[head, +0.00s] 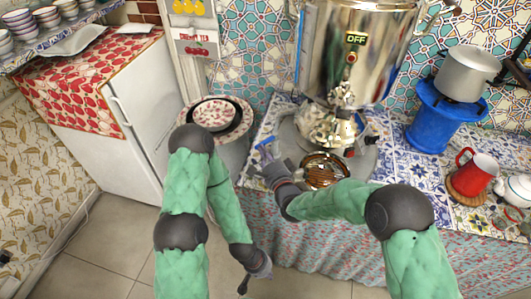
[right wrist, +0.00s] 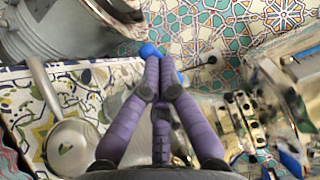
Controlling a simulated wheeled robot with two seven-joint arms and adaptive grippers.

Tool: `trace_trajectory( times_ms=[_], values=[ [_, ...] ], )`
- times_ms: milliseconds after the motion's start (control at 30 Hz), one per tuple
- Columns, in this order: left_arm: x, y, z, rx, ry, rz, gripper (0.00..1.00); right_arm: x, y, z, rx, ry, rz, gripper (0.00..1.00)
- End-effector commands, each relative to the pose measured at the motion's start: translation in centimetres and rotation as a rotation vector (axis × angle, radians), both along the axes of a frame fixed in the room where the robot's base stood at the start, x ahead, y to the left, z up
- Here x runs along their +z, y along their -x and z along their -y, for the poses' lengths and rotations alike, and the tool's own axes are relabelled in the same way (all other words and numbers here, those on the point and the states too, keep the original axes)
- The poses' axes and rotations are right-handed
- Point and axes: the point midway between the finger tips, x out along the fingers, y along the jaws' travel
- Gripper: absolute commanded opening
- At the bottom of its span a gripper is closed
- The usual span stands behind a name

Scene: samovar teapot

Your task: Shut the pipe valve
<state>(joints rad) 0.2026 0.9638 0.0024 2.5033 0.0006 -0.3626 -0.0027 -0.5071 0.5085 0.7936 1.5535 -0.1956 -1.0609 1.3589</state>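The blue valve handle (right wrist: 150,51) shows just beyond the fingertips of my right gripper (right wrist: 160,62) in the right wrist view. The gripper's fingers are together; contact with the handle is unclear. In the head view, my right gripper (head: 268,160) is at the left edge of the tiled counter, by a small blue part (head: 266,145) that looks like the same handle. The pipe itself is mostly hidden. My left gripper (head: 255,275) hangs low in front of the counter, away from the valve; its fingers are too small to read.
A large metal samovar (head: 358,55) with an OFF sign stands on the counter, close to my right gripper. A brown round dish (head: 325,170) sits under its tap. A metal drum (head: 234,150) bearing a plate (head: 214,113) stands left. A red mug (head: 474,175) is right.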

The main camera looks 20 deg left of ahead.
Motion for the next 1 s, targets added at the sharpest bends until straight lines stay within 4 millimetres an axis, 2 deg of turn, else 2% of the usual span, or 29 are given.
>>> trace_trajectory(
  times_ms=[333, 500, 667, 1000],
  values=[
    [0.0, 0.0, 0.0, 0.0, 0.0, 0.0, 0.0, 0.3, 0.1, -0.4, 0.008, -0.002, 0.007, 0.0],
    [0.0, 0.0, 0.0, 0.0, 0.0, 0.0, 0.0, 0.3, 0.6, 0.1, 0.008, -0.002, 0.007, 0.0],
    [0.0, 0.0, 0.0, 0.0, 0.0, 0.0, 0.0, 0.3, 2.1, 1.7, 0.004, -0.001, 0.004, 0.0],
    [0.0, 0.0, 0.0, 0.0, 0.0, 0.0, 0.0, 0.1, 6.9, 6.1, 0.0, -0.001, 0.002, 0.0]
  ],
)
